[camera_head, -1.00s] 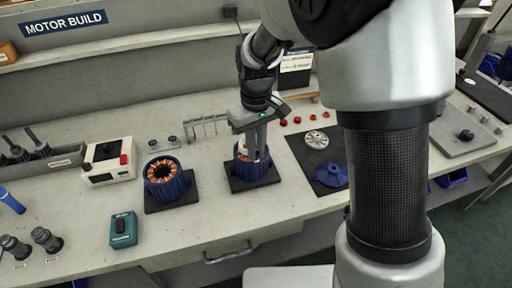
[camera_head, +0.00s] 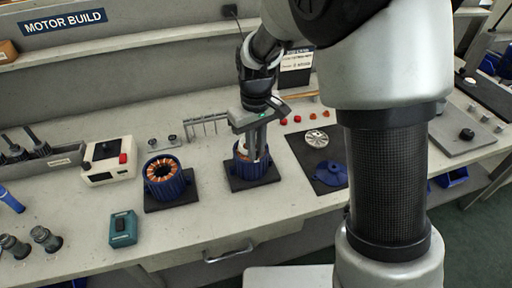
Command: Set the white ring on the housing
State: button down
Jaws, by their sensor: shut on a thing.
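My gripper (camera_head: 256,153) points down over the right-hand blue motor housing (camera_head: 251,173), which stands on a dark square base. Its fingers are shut on a small whitish piece (camera_head: 243,147), likely the white ring, at the housing's top opening. The fingers hide much of it, so I cannot tell if it touches the housing. A second blue housing (camera_head: 168,181) with copper windings showing stands to the left on its own dark base.
A dark mat (camera_head: 307,156) with a pale disc (camera_head: 317,138) and a blue fan-like part (camera_head: 331,174) lies right of the housing. Red caps (camera_head: 283,122) and a small rack (camera_head: 205,126) stand behind. A teal box (camera_head: 123,228) is front left. The bench front is clear.

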jog(key=c, duration=1.4)
grip_release()
jog(key=shift+c, duration=0.2)
notch_tip(320, 180, up, 5)
jog(key=p, duration=0.4)
jog(key=shift+f, duration=0.1)
